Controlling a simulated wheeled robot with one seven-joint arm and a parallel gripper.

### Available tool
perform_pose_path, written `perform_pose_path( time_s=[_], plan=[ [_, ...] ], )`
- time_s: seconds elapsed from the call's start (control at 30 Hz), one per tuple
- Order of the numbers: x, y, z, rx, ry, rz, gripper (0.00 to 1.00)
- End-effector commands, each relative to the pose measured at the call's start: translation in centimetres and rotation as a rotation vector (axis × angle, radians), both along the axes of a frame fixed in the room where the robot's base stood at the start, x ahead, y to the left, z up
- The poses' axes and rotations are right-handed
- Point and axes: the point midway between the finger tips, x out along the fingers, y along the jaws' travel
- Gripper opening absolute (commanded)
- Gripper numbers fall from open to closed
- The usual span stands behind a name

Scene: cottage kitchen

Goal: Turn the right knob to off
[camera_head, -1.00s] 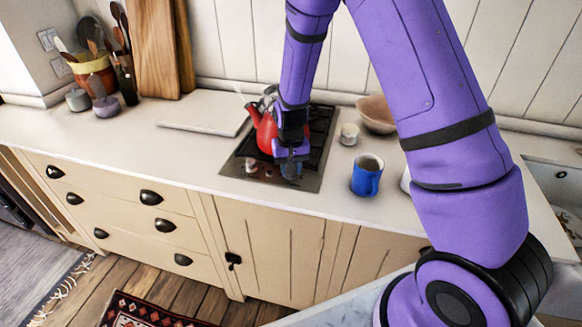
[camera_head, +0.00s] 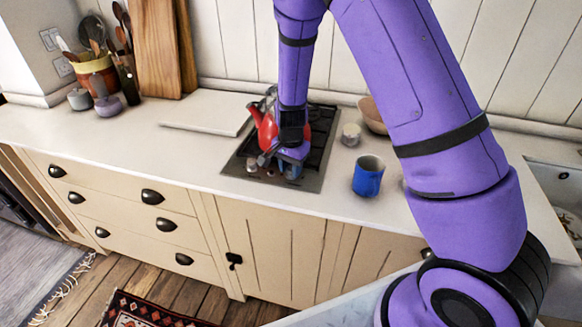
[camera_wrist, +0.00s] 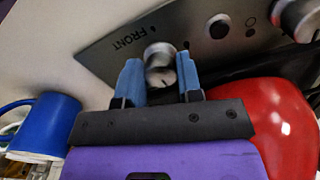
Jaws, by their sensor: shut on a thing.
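The right knob (camera_wrist: 160,58), a silver round knob with a dark mark, sits on the cooktop's steel panel (camera_wrist: 115,52) near the "FRONT" lettering. My gripper (camera_wrist: 158,70) is shut on this knob, with one blue finger on each side of it. In the head view my gripper (camera_head: 291,167) is low at the front right of the cooktop (camera_head: 238,172), and the knob is hidden by it. Another knob (camera_wrist: 300,18) shows at the upper right in the wrist view, apart from my fingers.
A red kettle (camera_head: 266,132) stands on the cooktop, close behind my gripper, and is large in the wrist view (camera_wrist: 285,125). A blue mug (camera_head: 367,178) stands to the right. A small white cup (camera_head: 350,135) and a bowl (camera_head: 371,113) are behind it.

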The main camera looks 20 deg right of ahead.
Motion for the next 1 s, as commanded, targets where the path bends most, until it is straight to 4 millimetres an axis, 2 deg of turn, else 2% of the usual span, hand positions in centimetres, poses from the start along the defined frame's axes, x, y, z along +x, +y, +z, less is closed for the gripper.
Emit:
perform_pose_path(
  time_s=[0.6, 0.63, 0.67, 1.0],
  plan=[
    [0.12, -0.01, 0.06, 0.000, -0.002, -0.042, 0.10],
    [0.12, -0.01, 0.06, 0.000, -0.002, -0.042, 0.38],
    [0.12, -0.01, 0.06, 0.000, -0.002, -0.042, 0.44],
    [0.07, 0.03, 0.33, 0.000, -0.002, -0.040, 0.44]
  ],
)
